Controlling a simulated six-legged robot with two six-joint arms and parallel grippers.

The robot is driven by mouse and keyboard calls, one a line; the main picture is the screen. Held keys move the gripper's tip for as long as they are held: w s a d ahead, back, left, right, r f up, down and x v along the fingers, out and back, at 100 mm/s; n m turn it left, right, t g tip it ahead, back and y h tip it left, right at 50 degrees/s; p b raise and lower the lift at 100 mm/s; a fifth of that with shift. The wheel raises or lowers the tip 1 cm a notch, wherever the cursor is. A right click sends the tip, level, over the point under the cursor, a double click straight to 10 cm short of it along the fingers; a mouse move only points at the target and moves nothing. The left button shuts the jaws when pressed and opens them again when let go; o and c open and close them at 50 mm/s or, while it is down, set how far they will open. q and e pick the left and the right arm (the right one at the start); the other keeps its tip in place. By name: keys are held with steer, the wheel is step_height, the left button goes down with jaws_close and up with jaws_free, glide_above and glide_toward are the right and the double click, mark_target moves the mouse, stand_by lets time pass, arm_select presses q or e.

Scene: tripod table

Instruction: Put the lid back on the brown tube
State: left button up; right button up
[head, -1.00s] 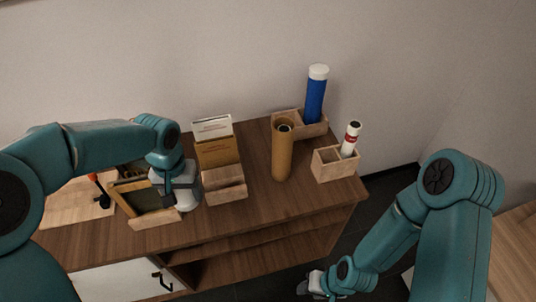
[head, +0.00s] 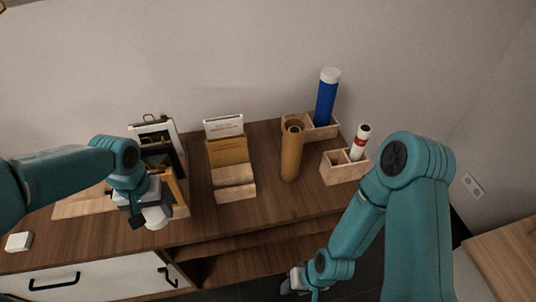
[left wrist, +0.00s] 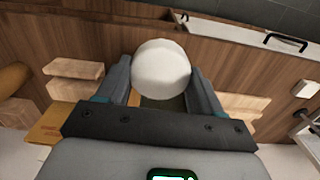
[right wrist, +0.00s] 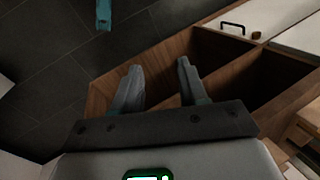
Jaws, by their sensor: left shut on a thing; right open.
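The brown tube (head: 291,155) stands upright on the wooden cabinet top, right of the middle in the head view, with its top end uncovered. My left gripper (head: 146,204) is left of the tube, over the cabinet's front part. It is shut on a round white lid (head: 158,217); the lid also shows between the fingers in the left wrist view (left wrist: 161,68). At the left edge of that view a brown rounded shape is partly seen. My right gripper (head: 297,281) is low in front of the cabinet. Its fingers (right wrist: 158,85) are apart and empty in the right wrist view.
A blue tube with a white cap (head: 326,98) stands in a wooden holder behind the brown tube. A small white tube (head: 360,142) stands in a wooden box (head: 343,170) to its right. A card holder (head: 234,180) stands between my left gripper and the brown tube.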

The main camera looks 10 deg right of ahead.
arm_select(q)
steer(key=shift+w+d, duration=0.15)
steer(key=shift+d, duration=0.05)
arm_select(e)
steer(key=shift+w, duration=0.1)
